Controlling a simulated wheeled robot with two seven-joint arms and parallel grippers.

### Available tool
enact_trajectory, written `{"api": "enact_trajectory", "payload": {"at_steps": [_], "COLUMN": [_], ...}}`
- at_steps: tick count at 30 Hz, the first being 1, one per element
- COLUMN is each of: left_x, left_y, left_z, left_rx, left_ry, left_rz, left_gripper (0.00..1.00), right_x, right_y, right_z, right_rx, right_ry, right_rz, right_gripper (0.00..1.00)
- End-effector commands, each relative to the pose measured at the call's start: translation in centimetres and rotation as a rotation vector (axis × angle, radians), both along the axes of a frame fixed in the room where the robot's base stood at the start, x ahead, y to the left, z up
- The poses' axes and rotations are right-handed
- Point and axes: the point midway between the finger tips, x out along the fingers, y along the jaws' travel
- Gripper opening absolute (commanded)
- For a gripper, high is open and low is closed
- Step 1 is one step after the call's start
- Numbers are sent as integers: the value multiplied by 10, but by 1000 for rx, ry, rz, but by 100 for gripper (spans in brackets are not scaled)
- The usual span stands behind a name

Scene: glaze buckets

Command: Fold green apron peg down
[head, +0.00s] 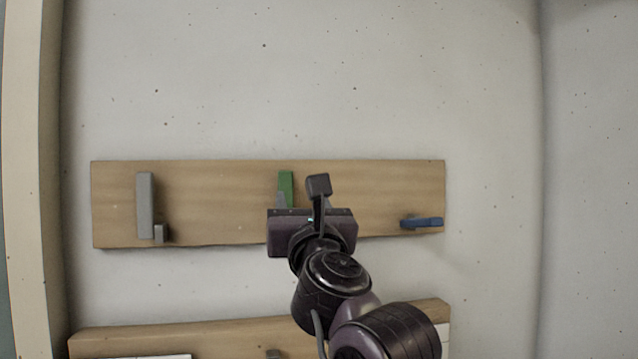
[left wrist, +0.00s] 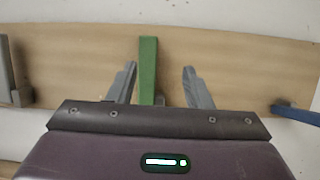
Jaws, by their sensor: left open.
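The green apron peg (head: 286,186) stands upright against the wooden board (head: 220,200) on the wall. My left gripper (head: 298,196) is in front of it and hides its lower part in the head view. In the left wrist view the green peg (left wrist: 148,65) shows between the two spread grey fingers of my left gripper (left wrist: 159,85). The fingers are apart from the peg on both sides. Whether the fingertips reach past the peg is hard to tell. My right gripper is in neither view.
A grey peg (head: 146,205) stands upright at the board's left. A blue peg (head: 422,222) at the right sticks out, folded down. A lower wooden board (head: 180,338) runs below. The speckled wall above is clear.

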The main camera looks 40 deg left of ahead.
Motion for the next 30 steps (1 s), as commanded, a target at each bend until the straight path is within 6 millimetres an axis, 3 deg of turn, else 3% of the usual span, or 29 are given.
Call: {"api": "enact_trajectory", "payload": {"at_steps": [5, 18, 28, 30], "left_x": [3, 39, 42, 42], "left_y": [9, 54, 57, 57], "left_z": [9, 31, 30, 30], "left_rx": [-9, -7, -9, -9], "left_ry": [-14, -11, -12, -12], "left_rz": [-1, 0, -3, -3], "left_gripper": [45, 45, 45, 39], "right_x": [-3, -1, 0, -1], "right_y": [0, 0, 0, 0], "right_z": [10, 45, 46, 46], "right_rx": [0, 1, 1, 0], "right_ry": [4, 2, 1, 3], "right_rz": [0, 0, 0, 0], "right_gripper": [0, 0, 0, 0]}}
